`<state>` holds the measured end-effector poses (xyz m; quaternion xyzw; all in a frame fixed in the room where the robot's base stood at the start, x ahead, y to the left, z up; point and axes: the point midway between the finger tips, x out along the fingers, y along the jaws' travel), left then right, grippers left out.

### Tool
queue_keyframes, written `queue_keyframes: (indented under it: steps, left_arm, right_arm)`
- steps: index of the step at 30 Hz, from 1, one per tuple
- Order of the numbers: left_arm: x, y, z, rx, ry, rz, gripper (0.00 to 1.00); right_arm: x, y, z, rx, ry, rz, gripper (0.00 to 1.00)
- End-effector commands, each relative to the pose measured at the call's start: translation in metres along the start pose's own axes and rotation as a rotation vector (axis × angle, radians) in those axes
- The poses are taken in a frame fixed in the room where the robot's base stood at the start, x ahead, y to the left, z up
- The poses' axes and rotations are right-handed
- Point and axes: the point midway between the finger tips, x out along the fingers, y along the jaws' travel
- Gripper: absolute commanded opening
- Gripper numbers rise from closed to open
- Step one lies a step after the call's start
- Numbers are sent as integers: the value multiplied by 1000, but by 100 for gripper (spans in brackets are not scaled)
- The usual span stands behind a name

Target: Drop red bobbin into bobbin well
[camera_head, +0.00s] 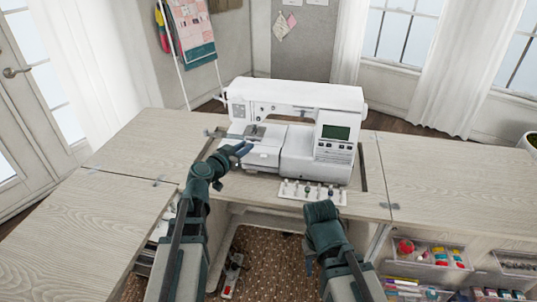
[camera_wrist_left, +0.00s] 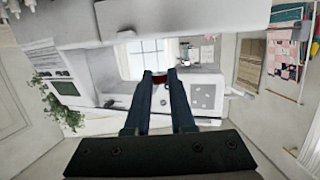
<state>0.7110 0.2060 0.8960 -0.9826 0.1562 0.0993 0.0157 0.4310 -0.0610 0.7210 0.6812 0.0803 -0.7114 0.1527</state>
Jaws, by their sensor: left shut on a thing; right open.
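The white sewing machine (camera_head: 300,95) stands in the cabinet opening. Its bed (camera_head: 262,155) lies on the left side, below the dark needle area (camera_head: 254,131). My left gripper (camera_head: 242,148) is in front of the bed's left part. In the left wrist view its fingers (camera_wrist_left: 160,76) are shut on a small red thing, which looks like the red bobbin (camera_wrist_left: 158,80); only a sliver shows between the tips. I cannot make out the bobbin well. My right gripper (camera_head: 308,266) is open, low in front of the cabinet, largely hidden by its own arm.
A white strip with several small presser feet (camera_head: 313,192) lies in front of the machine. Wooden tabletops spread left (camera_head: 115,150) and right (camera_head: 455,175). Open bins with colored spools (camera_head: 430,252) sit below the right top. A foot pedal (camera_head: 232,275) lies on the rug.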

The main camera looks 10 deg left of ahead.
Motion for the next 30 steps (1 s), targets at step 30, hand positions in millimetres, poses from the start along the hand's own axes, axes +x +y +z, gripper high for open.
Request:
queue_keyframes:
  steps: [30]
  left_arm:
    - [44,-24,10,-3,1,-18,0]
  right_arm:
    - [19,-2,-1,0,0,0,50]
